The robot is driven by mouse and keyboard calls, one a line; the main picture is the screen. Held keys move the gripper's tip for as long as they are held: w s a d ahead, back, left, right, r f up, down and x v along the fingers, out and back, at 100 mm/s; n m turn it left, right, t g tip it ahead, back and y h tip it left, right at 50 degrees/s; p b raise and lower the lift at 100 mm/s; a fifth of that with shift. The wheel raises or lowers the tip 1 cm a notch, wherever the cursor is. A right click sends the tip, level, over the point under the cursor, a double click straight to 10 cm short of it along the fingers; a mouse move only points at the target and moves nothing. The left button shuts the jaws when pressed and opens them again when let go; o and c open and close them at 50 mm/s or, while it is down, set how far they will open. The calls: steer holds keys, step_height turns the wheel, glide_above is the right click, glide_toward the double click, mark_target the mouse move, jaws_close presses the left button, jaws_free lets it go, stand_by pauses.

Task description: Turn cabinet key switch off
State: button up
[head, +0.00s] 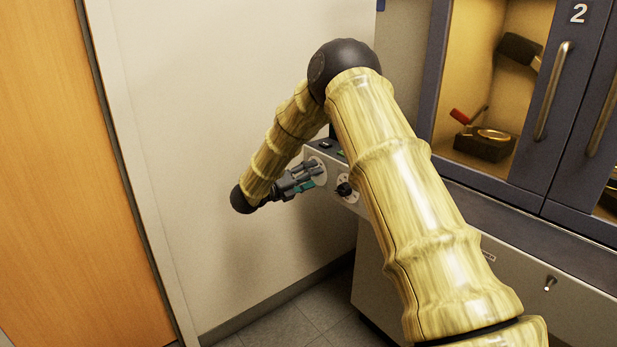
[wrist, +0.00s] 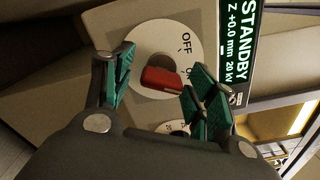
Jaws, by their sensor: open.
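The cabinet key switch is a red key (wrist: 161,79) on a round white dial plate (wrist: 151,42) with an "OFF" mark and a partly hidden second mark that starts with "O". The key's bar points toward the second mark, not at "OFF". My gripper (wrist: 160,90) is open, with its teal-padded fingers on either side of the key and no clear contact. In the head view my gripper (head: 304,177) is at the left end of the cabinet panel, where the white dial (head: 318,168) shows partly behind it. The key itself is hidden there.
A lit display (wrist: 238,50) reading "STANDBY" is right of the dial. A second knob (wrist: 180,130) sits just below, also seen in the head view (head: 344,189). A glass-doored cabinet (head: 482,179) stands at right, and a wall (head: 215,90) and wooden door (head: 60,170) at left.

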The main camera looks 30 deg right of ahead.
steer(key=c, duration=1)
steer(key=shift+c, duration=0.2)
